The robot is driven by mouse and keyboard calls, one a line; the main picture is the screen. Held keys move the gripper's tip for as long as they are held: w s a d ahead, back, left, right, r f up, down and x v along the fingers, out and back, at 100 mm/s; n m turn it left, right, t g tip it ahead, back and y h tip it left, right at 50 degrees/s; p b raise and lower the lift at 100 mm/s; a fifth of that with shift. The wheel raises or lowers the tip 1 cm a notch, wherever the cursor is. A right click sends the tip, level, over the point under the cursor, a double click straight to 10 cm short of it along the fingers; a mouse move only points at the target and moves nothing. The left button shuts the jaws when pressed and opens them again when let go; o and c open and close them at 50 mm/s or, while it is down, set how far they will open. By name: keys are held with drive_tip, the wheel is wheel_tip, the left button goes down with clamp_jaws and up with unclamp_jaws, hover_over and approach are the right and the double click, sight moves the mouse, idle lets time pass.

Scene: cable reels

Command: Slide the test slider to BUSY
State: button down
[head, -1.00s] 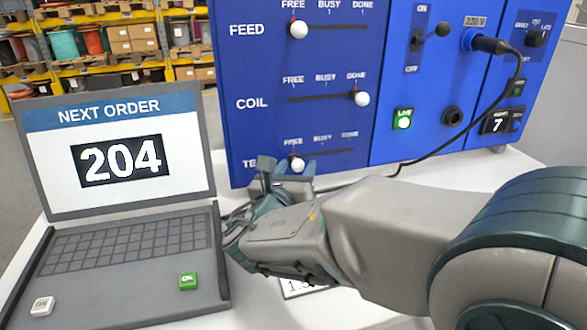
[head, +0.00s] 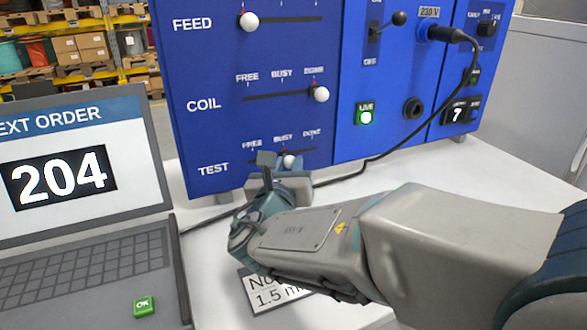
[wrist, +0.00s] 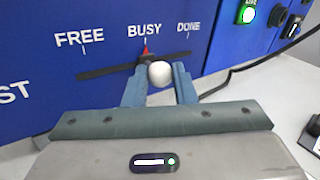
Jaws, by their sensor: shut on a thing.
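The test slider is the lowest slot on the blue panel, with a white ball knob (head: 289,161) beside the TEST label. In the wrist view the knob (wrist: 160,73) sits between the two fingers of my gripper (wrist: 159,82), which is shut on it. The red pointer (wrist: 145,51) behind the knob is at the tick under the BUSY label (wrist: 145,30). FREE is to its left and DONE to its right. In the head view my gripper (head: 281,166) reaches the panel's lower edge and partly covers the slot.
Above, the COIL knob (head: 321,94) is at DONE and the FEED knob (head: 249,21) is at the left end. A laptop (head: 75,170) showing 204 stands left. A black cable (head: 425,125) runs from the 230 V socket past my gripper. A card (head: 272,291) lies below my arm.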

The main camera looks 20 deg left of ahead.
drive_tip(key=shift+a, duration=0.1)
drive_tip(key=c, duration=1.2)
unclamp_jaws()
drive_tip(key=shift+s, duration=0.1)
drive_tip(key=s, duration=0.4)
drive_tip(key=s+d, duration=0.1)
drive_tip(key=s, duration=0.4)
drive_tip(key=s+b, duration=0.1)
drive_tip(key=s, duration=0.3)
drive_tip(key=shift+s+d, duration=0.25)
drive_tip(key=shift+d, duration=0.15)
